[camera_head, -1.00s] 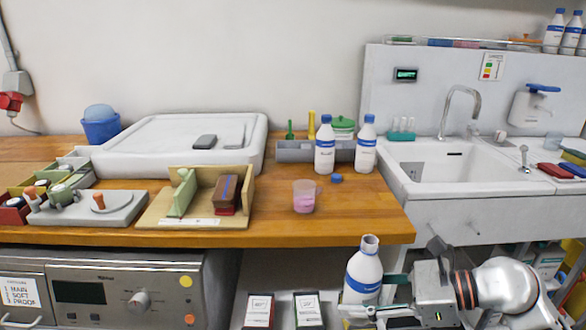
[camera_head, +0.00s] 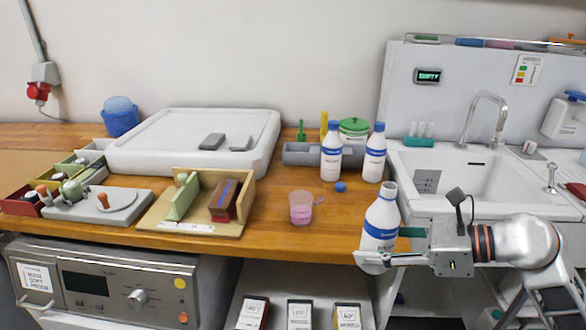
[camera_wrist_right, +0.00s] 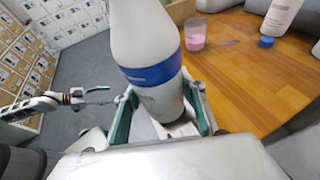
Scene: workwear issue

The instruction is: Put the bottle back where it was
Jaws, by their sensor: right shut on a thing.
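A white bottle with a blue band (camera_head: 381,219) is upright and uncapped in the head view, at the counter's front right edge. My right gripper (camera_head: 384,246) is shut on its lower part. The bottle also fills the middle of the right wrist view (camera_wrist_right: 150,60), between the green-lined fingers (camera_wrist_right: 163,118). Whether its base touches anything is hidden. Two similar bottles with blue caps (camera_head: 331,155) (camera_head: 374,155) stand at the back of the counter. A loose blue cap (camera_head: 341,187) lies in front of them. My left gripper is not in the head view.
A beaker with pink liquid (camera_head: 301,207) stands left of the held bottle on the wooden counter (camera_head: 280,222). A wooden stand (camera_head: 187,222) is farther left. The sink (camera_head: 480,170) is to the right. Boxes (camera_head: 300,312) sit below the counter.

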